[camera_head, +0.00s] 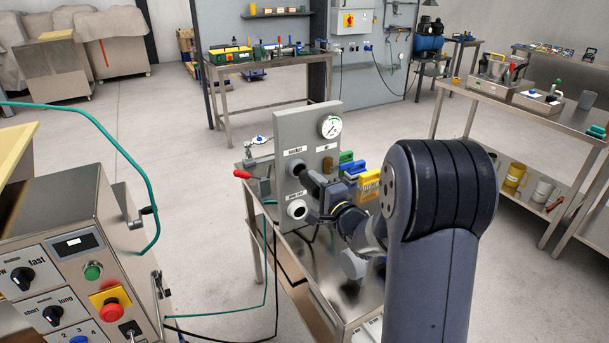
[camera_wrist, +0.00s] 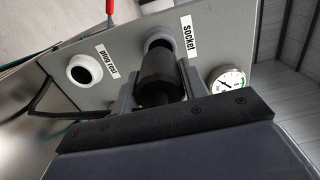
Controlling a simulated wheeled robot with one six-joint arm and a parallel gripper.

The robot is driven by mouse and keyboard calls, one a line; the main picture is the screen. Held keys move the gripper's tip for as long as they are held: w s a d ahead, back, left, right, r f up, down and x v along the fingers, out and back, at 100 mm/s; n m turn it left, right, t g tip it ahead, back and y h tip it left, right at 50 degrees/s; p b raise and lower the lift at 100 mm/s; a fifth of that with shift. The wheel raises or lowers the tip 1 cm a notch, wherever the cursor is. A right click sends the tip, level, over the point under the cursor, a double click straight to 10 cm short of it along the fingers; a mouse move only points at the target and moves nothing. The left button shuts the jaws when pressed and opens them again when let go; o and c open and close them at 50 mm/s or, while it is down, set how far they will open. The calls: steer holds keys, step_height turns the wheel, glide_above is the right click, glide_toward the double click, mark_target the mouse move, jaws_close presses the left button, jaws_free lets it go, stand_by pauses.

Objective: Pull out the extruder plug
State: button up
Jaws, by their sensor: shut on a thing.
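The black extruder plug (camera_wrist: 158,75) is between the two grey fingers of my gripper (camera_wrist: 158,82) in the wrist view. My gripper is shut on it. The plug's far end meets the round opening of the socket (camera_wrist: 157,46), beside the label "socket". I cannot tell how deep it sits in there. In the head view my gripper (camera_head: 318,192) is at the front of the grey panel (camera_head: 294,150), on the socket (camera_head: 296,168). My wrist and arm hide part of the plug. The white ring of the plug rest (camera_head: 297,209) is below the socket and looks empty.
A pressure gauge (camera_head: 330,127) sits on the panel's upper right. Yellow and green blocks (camera_head: 368,185) stand behind my wrist on the steel table (camera_head: 345,290). A red-handled clamp (camera_head: 243,174) is left of the panel. A control cabinet (camera_head: 85,270) stands at the near left.

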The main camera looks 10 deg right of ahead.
steer(key=v, duration=0.5)
steer(key=shift+s+d+r, duration=0.1)
steer(key=shift+s, duration=0.15)
